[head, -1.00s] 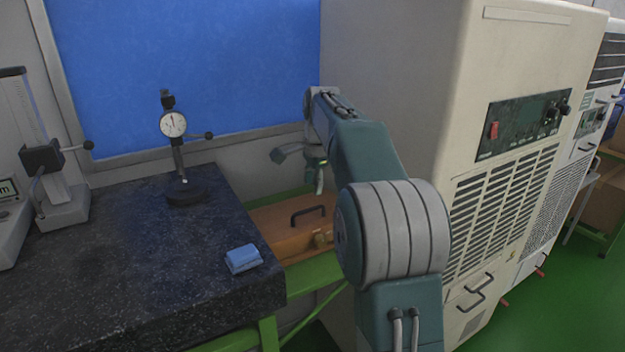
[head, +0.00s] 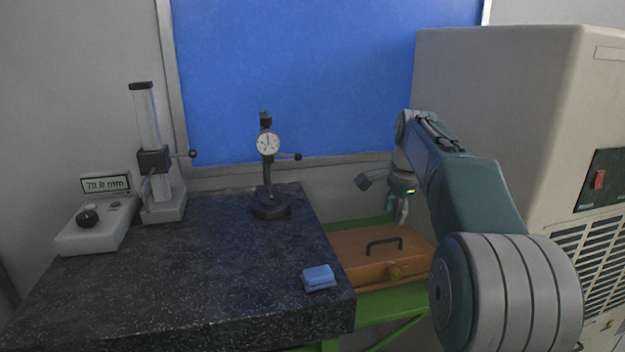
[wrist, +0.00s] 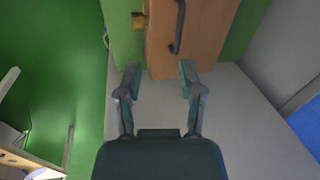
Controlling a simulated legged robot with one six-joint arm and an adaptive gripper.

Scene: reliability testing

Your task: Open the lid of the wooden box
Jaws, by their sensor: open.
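The wooden box (head: 352,246) sits on a green frame to the right of the dark granite table. Its lid is down and carries a black bar handle (head: 384,243). A small brass-coloured latch or knob (head: 394,271) is on its front. In the wrist view the box (wrist: 205,40) is at the top, with the handle (wrist: 179,28) and the knob (wrist: 139,20) in sight.
A granite table (head: 200,280) holds a dial gauge stand (head: 268,175), a height gauge (head: 155,165), a digital readout (head: 100,215) and a blue cloth (head: 318,278). A large beige machine (head: 490,110) stands close on the right. A blue board (head: 320,70) covers the back wall.

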